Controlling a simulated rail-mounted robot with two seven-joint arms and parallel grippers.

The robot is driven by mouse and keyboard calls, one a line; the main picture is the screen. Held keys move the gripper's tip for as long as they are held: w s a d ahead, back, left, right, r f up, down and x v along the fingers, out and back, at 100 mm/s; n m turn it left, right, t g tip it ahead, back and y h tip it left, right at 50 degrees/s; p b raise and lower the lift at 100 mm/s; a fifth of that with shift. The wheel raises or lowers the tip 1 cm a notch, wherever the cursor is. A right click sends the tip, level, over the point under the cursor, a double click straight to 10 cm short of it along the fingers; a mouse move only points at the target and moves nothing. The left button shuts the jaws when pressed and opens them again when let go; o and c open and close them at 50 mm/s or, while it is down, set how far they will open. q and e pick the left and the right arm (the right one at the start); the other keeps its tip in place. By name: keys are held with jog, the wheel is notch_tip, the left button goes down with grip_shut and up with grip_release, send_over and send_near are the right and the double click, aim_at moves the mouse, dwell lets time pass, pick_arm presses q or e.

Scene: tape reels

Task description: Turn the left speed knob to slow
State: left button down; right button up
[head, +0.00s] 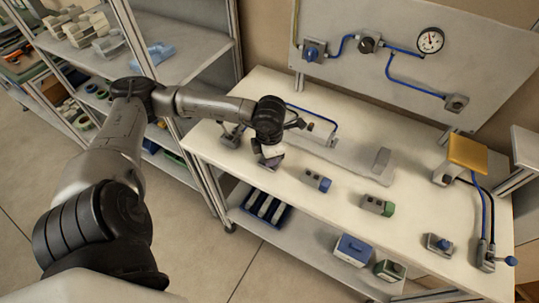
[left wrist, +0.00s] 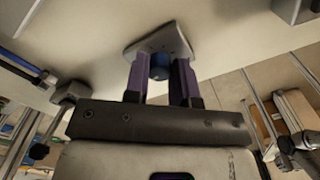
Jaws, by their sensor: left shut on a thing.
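My left gripper (head: 270,158) points down at the near-left part of the white workbench (head: 335,215). In the left wrist view, its two purple-grey fingers (left wrist: 161,72) stand on either side of a round blue knob (left wrist: 160,66) and are shut on it. The knob sits on a small grey control box (left wrist: 163,42) with slanted sides. In the head view, the gripper and wrist hide the knob and most of this box. The knob's pointer and any speed marks are too small or hidden to read. My right gripper is not in view.
On the bench to the right stand a box with a blue knob (head: 325,184) and a box with a green knob (head: 388,209). A yellow-topped stand (head: 467,152) is farther right. A panel with a gauge (head: 430,40) rises behind. Shelving (head: 185,45) stands at left.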

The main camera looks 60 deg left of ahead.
pick_arm(q)
jog(key=c, duration=1.1)
grip_release()
jog(key=shift+o, duration=0.8)
jog(key=shift+r, duration=0.1)
notch_tip(320, 180, up, 14)
jog(key=p, duration=0.2)
jog(key=shift+f, duration=0.2)
jog(key=shift+r, duration=0.1)
